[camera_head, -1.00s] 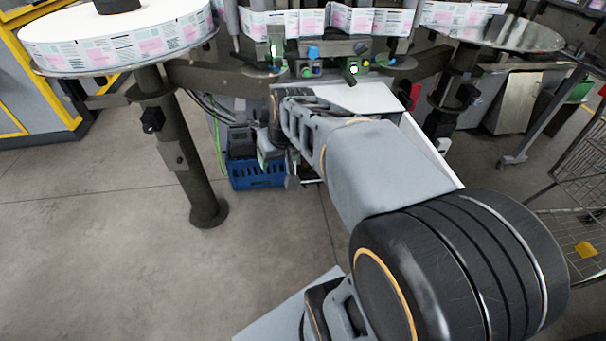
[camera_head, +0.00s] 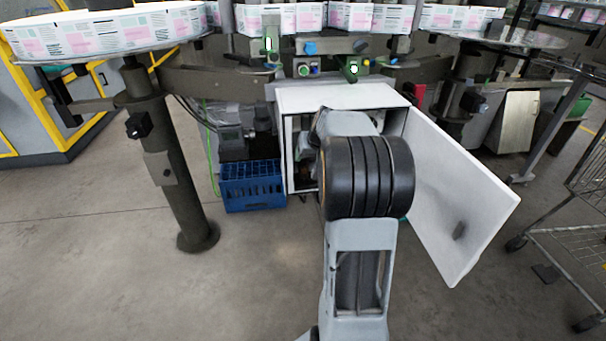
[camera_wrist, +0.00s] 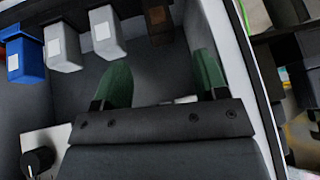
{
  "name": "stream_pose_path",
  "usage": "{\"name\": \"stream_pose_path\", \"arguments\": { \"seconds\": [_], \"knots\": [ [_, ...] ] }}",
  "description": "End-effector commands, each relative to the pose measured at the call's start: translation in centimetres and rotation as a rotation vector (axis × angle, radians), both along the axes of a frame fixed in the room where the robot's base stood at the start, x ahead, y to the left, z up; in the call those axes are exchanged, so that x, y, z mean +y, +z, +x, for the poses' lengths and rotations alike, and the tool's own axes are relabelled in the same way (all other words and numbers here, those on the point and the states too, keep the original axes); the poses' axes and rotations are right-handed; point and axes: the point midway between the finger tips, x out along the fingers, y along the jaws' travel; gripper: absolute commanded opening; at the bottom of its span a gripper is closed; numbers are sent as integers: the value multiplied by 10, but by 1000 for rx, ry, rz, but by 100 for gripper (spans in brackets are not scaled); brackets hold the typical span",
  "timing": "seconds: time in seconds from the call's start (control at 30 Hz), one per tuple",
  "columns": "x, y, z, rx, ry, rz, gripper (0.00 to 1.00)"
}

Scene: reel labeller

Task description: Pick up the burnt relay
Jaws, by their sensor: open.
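In the wrist view, a brown, dark-looking relay (camera_wrist: 158,20) sits at the top, right of two grey relays with white labels (camera_wrist: 62,47) (camera_wrist: 105,33) and a blue relay (camera_wrist: 25,60). The brown one looks like the burnt relay; its upper part is cut off by the frame. My gripper (camera_wrist: 161,62) is open, with green fingers apart and nothing between them. The brown relay lies beyond the fingertips, roughly in line with the gap. In the head view my arm reaches into the white cabinet (camera_head: 345,97), and the gripper is hidden.
The cabinet door (camera_head: 455,200) stands open to the right of my arm. A blue crate (camera_head: 252,187) is on the floor to the left. A black knob (camera_wrist: 38,160) shows at the wrist view's lower left. A wire cart (camera_head: 590,200) stands at right.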

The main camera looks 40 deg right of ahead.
Motion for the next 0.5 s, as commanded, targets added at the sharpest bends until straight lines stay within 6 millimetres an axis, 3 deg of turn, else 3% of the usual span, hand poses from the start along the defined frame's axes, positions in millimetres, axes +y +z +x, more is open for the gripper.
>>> {"name": "stream_pose_path", "arguments": {
  "seconds": [0.27,0.5],
  "knots": [
    [-1,-15,10,1,1,1,66],
    [-4,-42,28,1,1,1,66]
  ]
}}
